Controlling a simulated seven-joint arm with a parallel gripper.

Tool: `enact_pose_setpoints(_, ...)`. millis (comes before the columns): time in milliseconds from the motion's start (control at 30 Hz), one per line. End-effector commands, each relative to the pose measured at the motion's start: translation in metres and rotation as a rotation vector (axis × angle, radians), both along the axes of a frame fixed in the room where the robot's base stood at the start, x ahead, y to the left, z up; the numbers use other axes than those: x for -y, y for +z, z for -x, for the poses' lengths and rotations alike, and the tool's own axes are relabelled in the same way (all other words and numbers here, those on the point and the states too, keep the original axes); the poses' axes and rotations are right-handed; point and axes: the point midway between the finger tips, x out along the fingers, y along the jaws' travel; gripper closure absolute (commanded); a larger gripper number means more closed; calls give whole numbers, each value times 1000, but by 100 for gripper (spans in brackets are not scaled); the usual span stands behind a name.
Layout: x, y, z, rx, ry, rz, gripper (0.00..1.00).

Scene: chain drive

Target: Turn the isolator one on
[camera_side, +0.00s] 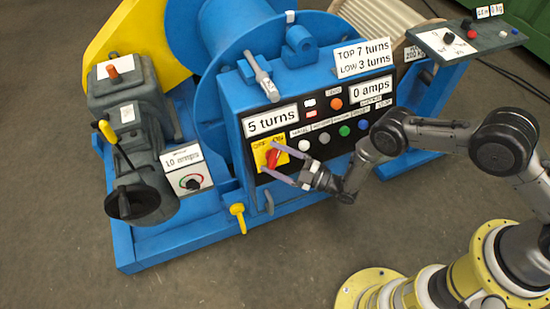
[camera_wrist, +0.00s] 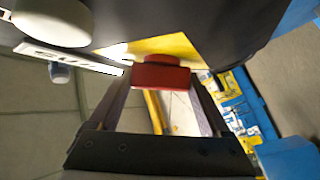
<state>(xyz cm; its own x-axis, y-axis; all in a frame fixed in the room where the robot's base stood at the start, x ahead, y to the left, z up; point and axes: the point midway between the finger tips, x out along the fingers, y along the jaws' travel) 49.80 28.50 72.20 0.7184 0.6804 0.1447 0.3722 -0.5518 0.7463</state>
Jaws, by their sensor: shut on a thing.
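The isolator is a red rotary handle (camera_side: 271,158) on a yellow plate (camera_side: 259,153) marked OFF and ON. It sits at the lower left of the black control panel, under the "5 turns" display. My gripper (camera_side: 276,163) reaches it from the right, with its two fingers around the red handle. In the wrist view the red handle (camera_wrist: 160,73) lies between the fingertips, with the yellow plate (camera_wrist: 165,45) behind it. The fingers are shut on it. In the side view the handle looks tilted, and the fingers partly hide it.
White, green and blue buttons (camera_side: 344,130) and an orange button (camera_side: 336,103) are right of the isolator. Open floor lies in front.

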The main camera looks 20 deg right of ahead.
Motion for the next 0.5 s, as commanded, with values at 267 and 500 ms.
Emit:
enact_pose_setpoints(267,-1,0,1,0,-62,-136,74)
enact_pose_setpoints(500,-1,0,1,0,-88,-187,74)
